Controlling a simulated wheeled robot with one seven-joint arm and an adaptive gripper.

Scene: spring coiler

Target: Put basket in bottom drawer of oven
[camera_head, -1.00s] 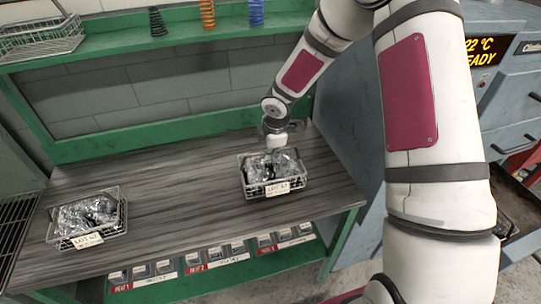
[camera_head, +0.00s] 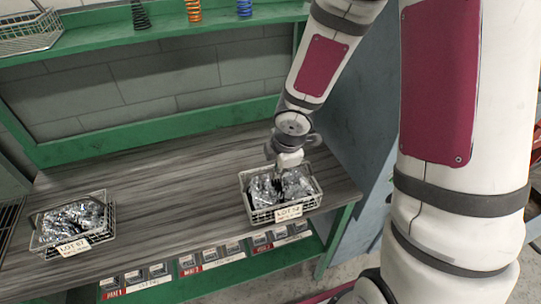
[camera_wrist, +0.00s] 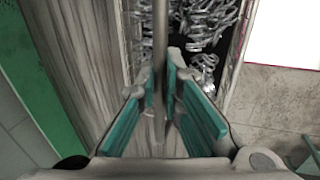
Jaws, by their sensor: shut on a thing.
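A wire basket (camera_head: 255,214) with a paper lot label and shiny metal parts inside is at the right end of the wood-grained bench. My gripper (camera_head: 281,178) is directly above it. In the wrist view my gripper (camera_wrist: 160,78) has its teal-backed fingers closed on a thin metal rod, the basket's handle. Coiled metal pieces (camera_wrist: 203,30) show past the fingers. I cannot tell surely whether the basket's underside is clear of the bench. A blue-grey cabinet side, seemingly the oven's (camera_head: 350,105), stands right of the bench. The bottom drawer is hidden or out of view.
A second labelled basket (camera_head: 38,238) stands on the bench (camera_head: 165,190) at left. A green shelf (camera_head: 110,45) with springs and an empty wire basket (camera_head: 28,38) is above. Small labelled bins (camera_head: 200,258) sit below the front edge. Bare bench lies between the baskets.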

